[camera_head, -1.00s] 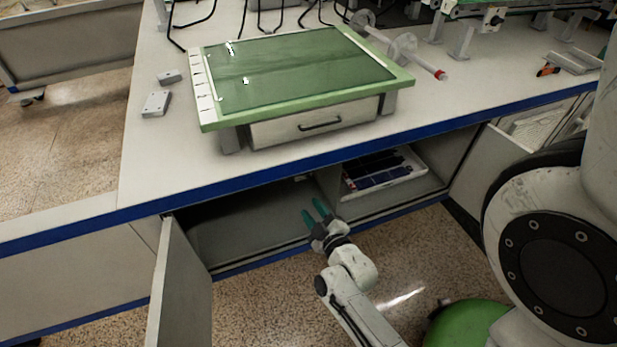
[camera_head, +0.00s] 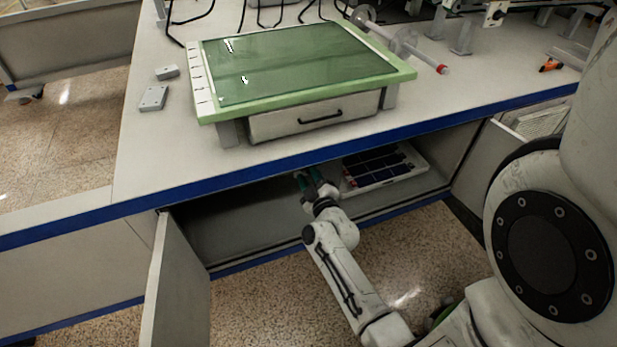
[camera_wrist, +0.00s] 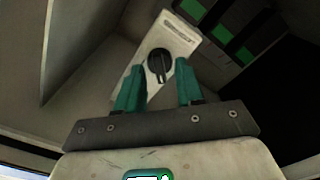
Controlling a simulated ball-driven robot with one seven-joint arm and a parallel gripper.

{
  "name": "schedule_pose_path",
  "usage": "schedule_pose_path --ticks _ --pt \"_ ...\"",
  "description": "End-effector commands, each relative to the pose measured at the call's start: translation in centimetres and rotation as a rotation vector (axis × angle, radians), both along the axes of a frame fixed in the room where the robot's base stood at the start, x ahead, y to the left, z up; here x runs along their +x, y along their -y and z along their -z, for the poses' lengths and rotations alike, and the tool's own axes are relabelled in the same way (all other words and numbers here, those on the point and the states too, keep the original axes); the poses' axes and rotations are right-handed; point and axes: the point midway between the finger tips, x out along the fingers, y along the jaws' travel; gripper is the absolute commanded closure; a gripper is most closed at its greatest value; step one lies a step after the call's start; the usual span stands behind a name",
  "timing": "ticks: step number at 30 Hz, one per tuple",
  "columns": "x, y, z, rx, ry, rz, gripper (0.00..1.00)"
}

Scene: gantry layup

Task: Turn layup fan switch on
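The fan switch (camera_wrist: 180,34), a pale box with a black rotary knob (camera_wrist: 159,62), shows in the wrist view inside the cabinet. My gripper (camera_wrist: 160,72) has two teal fingers, set apart on either side of the knob. It is open, with a visible gap to the knob; I cannot tell whether the tips reach its depth. In the head view my gripper (camera_head: 309,176) reaches into the open cabinet under the table edge. The switch itself is hidden there by the tabletop.
A white tray (camera_head: 408,178) with dark panels lies on the cabinet shelf just right of my gripper. An open cabinet door (camera_head: 178,285) stands at left, another (camera_head: 483,160) at right. The blue-edged tabletop (camera_head: 160,165) hangs above, carrying a green cutting board (camera_head: 300,65).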

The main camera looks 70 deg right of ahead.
Motion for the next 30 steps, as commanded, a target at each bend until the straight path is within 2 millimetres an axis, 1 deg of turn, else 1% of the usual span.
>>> schedule_pose_path --ticks 9,21,30 --pt "0.19 0.16 -0.01 -0.001 -0.001 -0.001 0.63" --pt "0.18 0.15 0.0 0.0 0.0 -0.001 1.0" --pt "0.18 0.14 -0.01 0.002 0.002 -0.001 1.0"
